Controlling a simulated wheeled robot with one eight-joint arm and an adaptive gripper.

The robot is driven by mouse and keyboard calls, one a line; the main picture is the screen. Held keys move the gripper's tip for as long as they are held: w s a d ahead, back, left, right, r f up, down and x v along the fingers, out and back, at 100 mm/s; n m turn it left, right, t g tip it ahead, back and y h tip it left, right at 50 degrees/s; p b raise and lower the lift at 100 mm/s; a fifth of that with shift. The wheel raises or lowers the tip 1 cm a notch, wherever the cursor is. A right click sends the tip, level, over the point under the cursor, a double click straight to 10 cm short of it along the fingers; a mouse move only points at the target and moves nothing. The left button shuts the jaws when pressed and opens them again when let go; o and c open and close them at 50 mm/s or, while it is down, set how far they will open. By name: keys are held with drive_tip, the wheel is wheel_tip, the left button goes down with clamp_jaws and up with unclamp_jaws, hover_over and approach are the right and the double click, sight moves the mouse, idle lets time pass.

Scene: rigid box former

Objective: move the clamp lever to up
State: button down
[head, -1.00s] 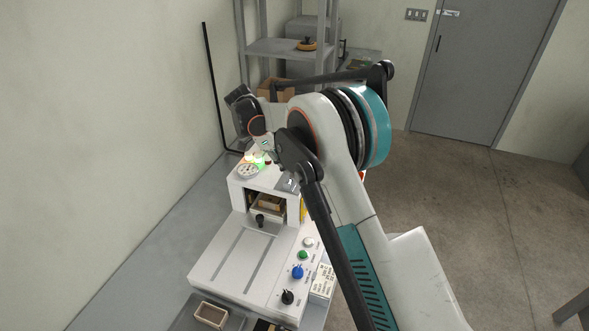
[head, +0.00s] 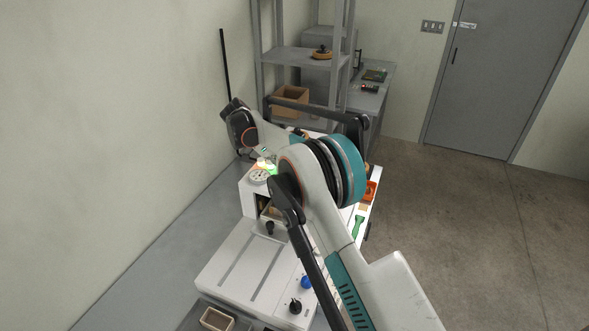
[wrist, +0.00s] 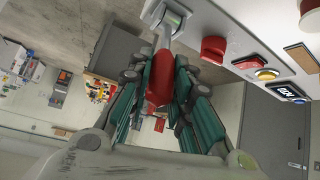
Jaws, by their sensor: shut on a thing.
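In the wrist view, the clamp lever (wrist: 160,88) has a red grip on a metal shaft that runs to a bracket (wrist: 167,20) on the white machine's side panel. My gripper (wrist: 161,76) has its teal fingers closed around the red grip from both sides. In the head view, the white box former (head: 245,272) stands on the bench below my arm. My gripper and the lever are hidden there behind my arm and the machine.
The wrist view shows a red knob (wrist: 213,48), a yellow-ringed button (wrist: 267,74) and a small display (wrist: 288,93) near the lever. In the head view, a blue knob (head: 306,282) and black knob (head: 295,307) sit at the front. A shelf rack (head: 300,57) stands behind.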

drive_tip(key=c, duration=1.4)
unclamp_jaws()
drive_tip(key=shift+c, duration=0.2)
drive_tip(key=shift+r, duration=0.1)
wheel_tip(320, 180, up, 10)
drive_tip(key=shift+f, duration=0.15)
